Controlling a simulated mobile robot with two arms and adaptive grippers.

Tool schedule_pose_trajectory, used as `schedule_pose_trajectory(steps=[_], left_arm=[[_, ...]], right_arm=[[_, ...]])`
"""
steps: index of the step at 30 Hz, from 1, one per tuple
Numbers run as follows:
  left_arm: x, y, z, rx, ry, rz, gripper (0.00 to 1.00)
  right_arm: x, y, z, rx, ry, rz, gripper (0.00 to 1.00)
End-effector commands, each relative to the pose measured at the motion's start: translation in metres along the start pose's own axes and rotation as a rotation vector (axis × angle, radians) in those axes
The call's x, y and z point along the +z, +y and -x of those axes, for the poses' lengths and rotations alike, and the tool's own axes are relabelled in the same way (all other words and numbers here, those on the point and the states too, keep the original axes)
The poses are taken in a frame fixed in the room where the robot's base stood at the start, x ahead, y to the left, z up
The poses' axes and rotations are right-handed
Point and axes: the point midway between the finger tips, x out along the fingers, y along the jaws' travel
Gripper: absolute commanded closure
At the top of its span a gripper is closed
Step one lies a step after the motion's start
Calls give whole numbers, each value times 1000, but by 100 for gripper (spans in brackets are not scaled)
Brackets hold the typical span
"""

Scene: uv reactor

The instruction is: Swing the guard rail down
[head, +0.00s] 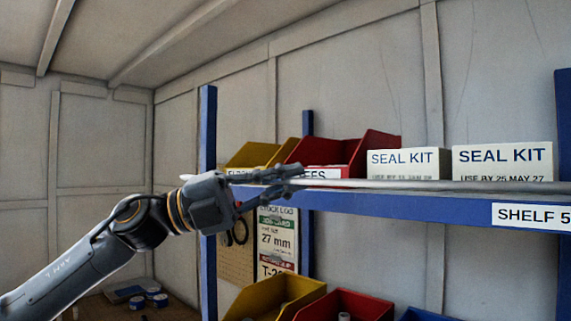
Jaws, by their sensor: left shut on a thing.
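The guard rail (430,186) is a thin light-grey bar. It runs level along the front top edge of the blue shelf (400,203), just in front of the goods. My left gripper (293,181) reaches in from the left and is shut on the rail near its left end, beside the blue upright. The fingers hide part of the rail there. The rail's right end lies out of view or behind the right post. My right gripper is not in view.
Two white SEAL KIT boxes (503,161), a red bin (350,152) and a yellow bin (262,154) stand on the shelf behind the rail. Blue posts (208,120) frame the rack. More bins (275,298) sit below. A pegboard and sign (277,240) hang behind.

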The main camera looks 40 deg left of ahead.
Motion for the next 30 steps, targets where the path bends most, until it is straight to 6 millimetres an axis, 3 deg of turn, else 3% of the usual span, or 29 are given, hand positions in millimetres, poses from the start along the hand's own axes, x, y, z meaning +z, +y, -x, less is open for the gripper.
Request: schedule_pose_trajectory(steps=[6,22,24,26,30], left_arm=[[3,-7,-2,46,-1,46,100],[2,-5,-2,61,0,63,100],[2,-5,-2,61,0,62,80],[2,-5,-2,61,0,62,68],[2,-5,-2,61,0,62,68]], right_arm=[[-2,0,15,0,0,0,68],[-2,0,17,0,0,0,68],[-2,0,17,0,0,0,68],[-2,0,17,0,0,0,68],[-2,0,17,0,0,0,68]])
